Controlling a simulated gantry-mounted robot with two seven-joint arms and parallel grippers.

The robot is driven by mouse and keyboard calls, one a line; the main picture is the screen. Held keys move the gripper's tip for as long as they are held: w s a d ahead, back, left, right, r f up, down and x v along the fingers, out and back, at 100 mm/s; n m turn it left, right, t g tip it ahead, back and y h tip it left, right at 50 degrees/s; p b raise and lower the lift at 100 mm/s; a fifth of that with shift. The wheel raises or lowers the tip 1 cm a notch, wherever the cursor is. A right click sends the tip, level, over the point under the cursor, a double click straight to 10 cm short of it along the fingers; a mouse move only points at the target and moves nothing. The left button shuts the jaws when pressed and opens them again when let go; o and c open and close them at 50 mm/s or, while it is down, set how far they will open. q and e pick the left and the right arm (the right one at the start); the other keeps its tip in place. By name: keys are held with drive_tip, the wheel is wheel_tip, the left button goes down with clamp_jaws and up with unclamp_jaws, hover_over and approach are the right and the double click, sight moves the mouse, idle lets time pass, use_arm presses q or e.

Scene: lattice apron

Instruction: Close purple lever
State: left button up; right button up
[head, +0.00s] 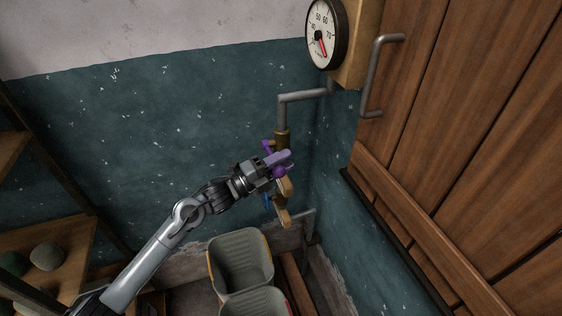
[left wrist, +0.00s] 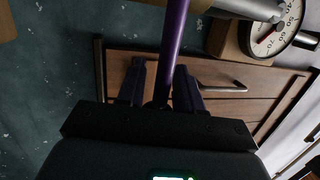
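The purple lever (head: 267,146) sits on a vertical brass pipe fitting in the corner, below the gauge. In the left wrist view its purple rod (left wrist: 173,50) runs from the top edge down between my fingers. My left gripper (head: 279,163) is at the lever, one finger on each side of the rod. The gripper hides part of the lever and valve. My right gripper is in neither view.
A round gauge (head: 321,34) is above the pipe (head: 305,95). A blue lever (head: 267,203) is just below my gripper. A wooden door (head: 440,110) with a metal handle (head: 372,75) is at the right. Grey bins (head: 240,238) stand below, and shelves (head: 45,238) are at left.

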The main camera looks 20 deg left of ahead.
use_arm(q)
drive_tip(key=shift+o, duration=0.2)
drive_tip(key=shift+f, duration=0.1)
drive_tip(key=shift+a, duration=0.1)
drive_tip(key=v, duration=1)
drive_tip(key=shift+s+a+p, duration=0.15)
drive_tip(key=shift+s+p, duration=0.15)
drive_tip(key=shift+p, duration=0.05)
drive_tip(key=shift+f, duration=0.1)
